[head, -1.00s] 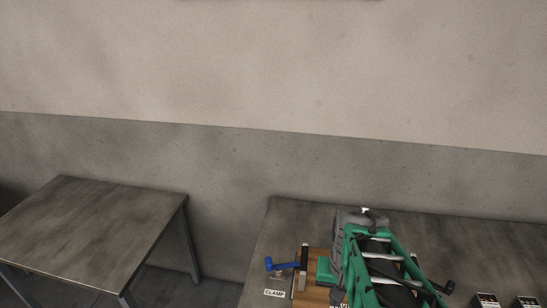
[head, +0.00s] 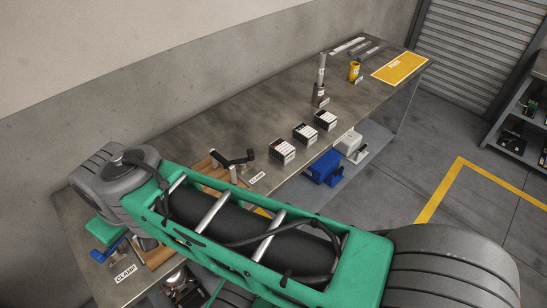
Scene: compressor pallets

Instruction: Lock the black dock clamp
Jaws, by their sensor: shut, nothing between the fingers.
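The black dock clamp (head: 233,163) stands at the front edge of the bench, at the right end of a wooden pallet (head: 200,168). I cannot tell whether the clamp touches the pallet. A white "CLAMP" label (head: 258,178) lies just right of it. My green arm crosses the foreground and hides most of the pallet and what stands on it. My gripper does not show clearly.
A blue clamp (head: 107,248) with its own label (head: 125,274) is at the bench's left end. Blue bins sit below.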

